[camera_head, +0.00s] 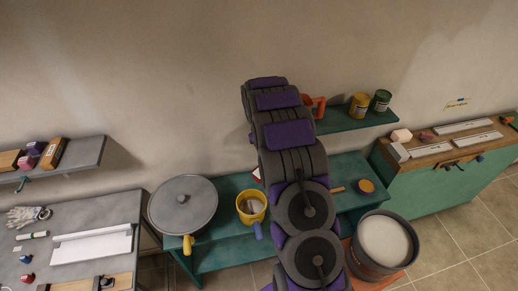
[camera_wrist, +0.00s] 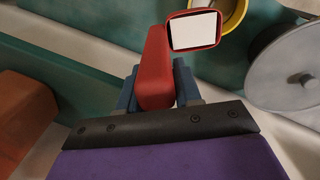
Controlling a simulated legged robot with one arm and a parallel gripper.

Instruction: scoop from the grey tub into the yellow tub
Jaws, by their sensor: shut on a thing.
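My gripper (camera_wrist: 157,78) is shut on the red handle of a scoop (camera_wrist: 192,31). The scoop's red-rimmed bowl shows a flat white inside; I cannot tell how deep the white fill is. In the head view a bit of the scoop (camera_head: 257,174) shows left of my arm, which hides the gripper. The yellow tub (camera_head: 241,209) stands on the green bench with something pale in it. In the wrist view the yellow tub (camera_wrist: 241,12) is partly cut off, just beyond the scoop.
A round grey lidded vessel (camera_head: 183,203) with a yellow handle stands left of the yellow tub. A blue handle (camera_head: 258,231) shows at the yellow tub's front. A green shelf (camera_head: 345,124) with a yellow and a green can is on the wall behind. A green cabinet (camera_head: 440,190) stands at right.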

